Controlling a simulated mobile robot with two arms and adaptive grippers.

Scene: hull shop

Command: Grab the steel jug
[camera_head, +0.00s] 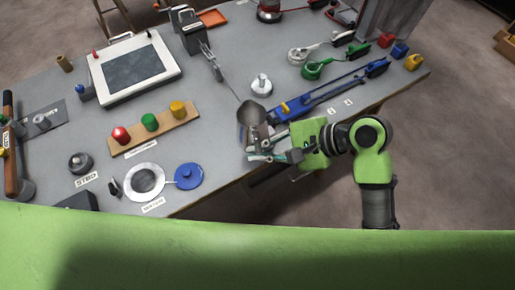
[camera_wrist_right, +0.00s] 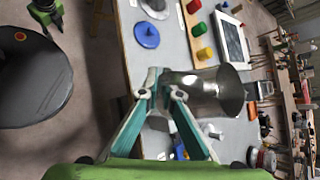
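The steel jug (camera_head: 249,113) stands near the front edge of the grey workbench in the head view, its wide mouth up. It also shows in the right wrist view (camera_wrist_right: 222,91), just beyond my fingers. My right gripper (camera_head: 256,149) is at the jug's near side. In the wrist view its teal fingers (camera_wrist_right: 160,77) come close together at the jug's near side and look shut on it, probably at the handle; the exact contact is hidden. My left gripper (camera_wrist_right: 48,14) shows small at the top left of the wrist view, away from the jug; its fingers are unclear.
Close to the jug lie a blue rail tool (camera_head: 330,90), a small metal weight (camera_head: 261,86) and a blue disc (camera_head: 189,176). A wooden strip with coloured knobs (camera_head: 153,130) and a white-framed tablet (camera_head: 134,67) lie left. The bench edge runs beneath my right arm.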

